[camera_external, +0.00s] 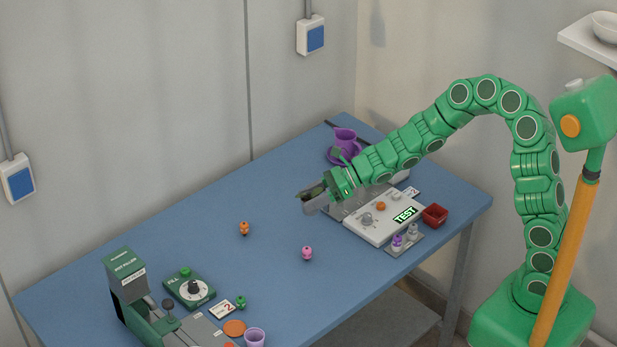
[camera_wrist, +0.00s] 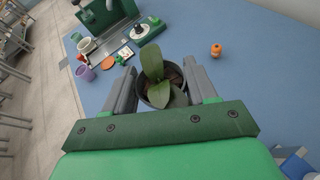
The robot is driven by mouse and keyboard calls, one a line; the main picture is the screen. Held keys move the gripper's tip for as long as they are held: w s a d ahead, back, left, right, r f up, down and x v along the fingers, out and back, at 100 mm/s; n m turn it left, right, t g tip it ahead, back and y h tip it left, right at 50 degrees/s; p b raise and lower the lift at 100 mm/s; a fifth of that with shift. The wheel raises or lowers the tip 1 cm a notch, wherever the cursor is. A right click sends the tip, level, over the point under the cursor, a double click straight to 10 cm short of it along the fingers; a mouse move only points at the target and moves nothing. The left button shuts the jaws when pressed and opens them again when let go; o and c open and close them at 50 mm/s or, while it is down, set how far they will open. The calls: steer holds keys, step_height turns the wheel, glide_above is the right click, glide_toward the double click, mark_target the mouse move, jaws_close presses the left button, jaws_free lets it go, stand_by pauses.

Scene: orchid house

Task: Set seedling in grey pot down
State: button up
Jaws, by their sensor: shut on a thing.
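In the wrist view the seedling (camera_wrist: 153,62), with broad green leaves, stands in a dark grey pot (camera_wrist: 144,97) with brown soil. My gripper (camera_wrist: 160,82) has a grey finger on each side of this pot and is shut on it. In the external view my gripper (camera_external: 313,201) hangs over the back right part of the blue table (camera_external: 190,240), next to the test device (camera_external: 378,228). The pot and seedling are small and mostly hidden by the gripper there. I cannot tell the exact height of the pot above the table.
A pot filler (camera_external: 127,275), a green dial box (camera_external: 189,289) and a lilac cup (camera_external: 255,338) stand front left. Orange (camera_external: 244,229) and pink (camera_external: 307,253) figures stand mid-table. A purple pot (camera_external: 345,140) and red box (camera_external: 435,215) are at right. The table between the figures is clear.

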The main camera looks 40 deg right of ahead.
steer(key=w+d+r+n, duration=0.1)
steer(key=w+d+r, duration=0.1)
steer(key=w+d, duration=0.6)
steer(key=w+d+f+n+g+y, duration=0.1)
steer(key=d+f+n+g, duration=0.1)
steer(key=d, duration=0.7)
step_height(320, 180, down, 2)
steer(key=shift+d+f+g, duration=0.15)
steer(key=shift+d+g, duration=0.15)
steer(key=shift+g, duration=0.4)
steer(key=shift+w+f, duration=0.3)
steer(key=shift+w, duration=0.25)
steer(key=shift+w+a+f, duration=0.3)
steer(key=shift+w+f, duration=1.15)
steer(key=shift+w, duration=0.6)
steer(key=shift+w+a+f, duration=0.35)
steer(key=shift+w+f, duration=1.1)
steer(key=shift+w, duration=0.55)
steer(key=shift+w+a+f, duration=0.3)
steer(key=shift+w+f, duration=1.15)
steer(key=shift+w, duration=0.6)
steer(key=shift+w+f, duration=0.25)
steer(key=shift+f, duration=1.65)
